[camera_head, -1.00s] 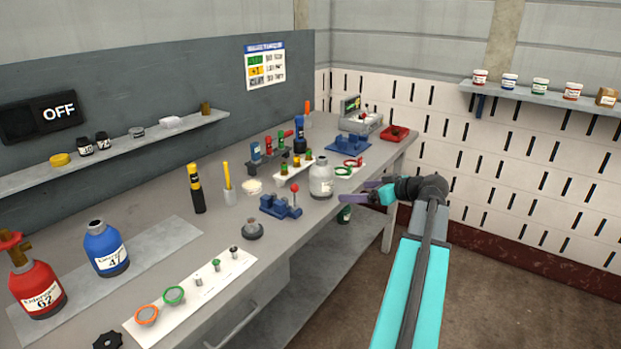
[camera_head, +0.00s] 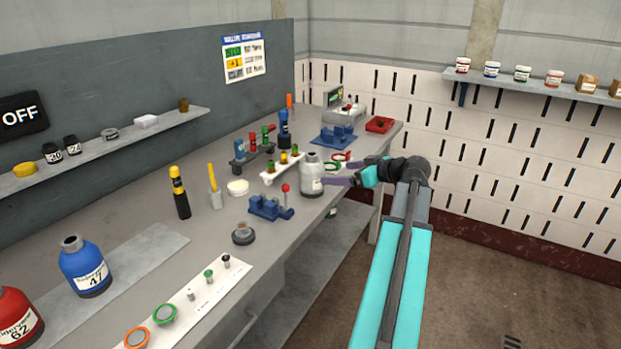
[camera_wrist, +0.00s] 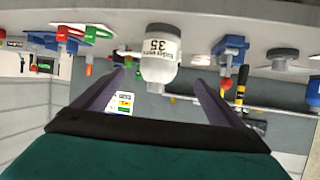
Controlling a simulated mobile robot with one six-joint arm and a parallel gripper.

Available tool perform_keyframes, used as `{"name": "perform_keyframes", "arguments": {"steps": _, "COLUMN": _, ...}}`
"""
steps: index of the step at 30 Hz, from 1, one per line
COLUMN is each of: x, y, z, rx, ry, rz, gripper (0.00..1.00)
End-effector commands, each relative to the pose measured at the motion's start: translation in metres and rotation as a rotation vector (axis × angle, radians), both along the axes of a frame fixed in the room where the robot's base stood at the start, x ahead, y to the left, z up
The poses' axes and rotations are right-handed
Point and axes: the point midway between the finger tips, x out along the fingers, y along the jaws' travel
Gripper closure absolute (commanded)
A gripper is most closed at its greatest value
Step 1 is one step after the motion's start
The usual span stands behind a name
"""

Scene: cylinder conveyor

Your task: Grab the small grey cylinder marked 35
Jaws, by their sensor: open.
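The small grey cylinder marked 35 (camera_head: 311,180) stands upright like a bottle near the front edge of the grey bench. In the wrist view the cylinder (camera_wrist: 159,62) is in the middle, with its white label and 35 facing me. My gripper (camera_head: 336,172) is open and level, coming in from the right of the cylinder in the head view. In the wrist view my gripper's purple fingers (camera_wrist: 159,80) show one on each side of the cylinder, with gaps. Nothing is held. How deep the cylinder sits between the fingertips is hard to tell.
A blue clamp with a red knob (camera_head: 270,207) stands to the left of the cylinder. A white rack with coloured vials (camera_head: 281,168) is behind it. Red and green rings (camera_head: 335,161) lie beyond the cylinder. A dark round weight (camera_head: 243,235) lies nearer.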

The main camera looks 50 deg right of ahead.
Motion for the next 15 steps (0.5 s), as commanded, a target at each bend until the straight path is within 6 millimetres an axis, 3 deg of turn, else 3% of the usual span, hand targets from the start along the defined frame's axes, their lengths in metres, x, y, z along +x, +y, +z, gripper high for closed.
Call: {"name": "perform_keyframes", "arguments": {"steps": 15, "x": 0.063, "y": 0.005, "z": -0.023, "rx": 0.002, "ry": 0.001, "rz": 0.008, "gripper": 0.09}}
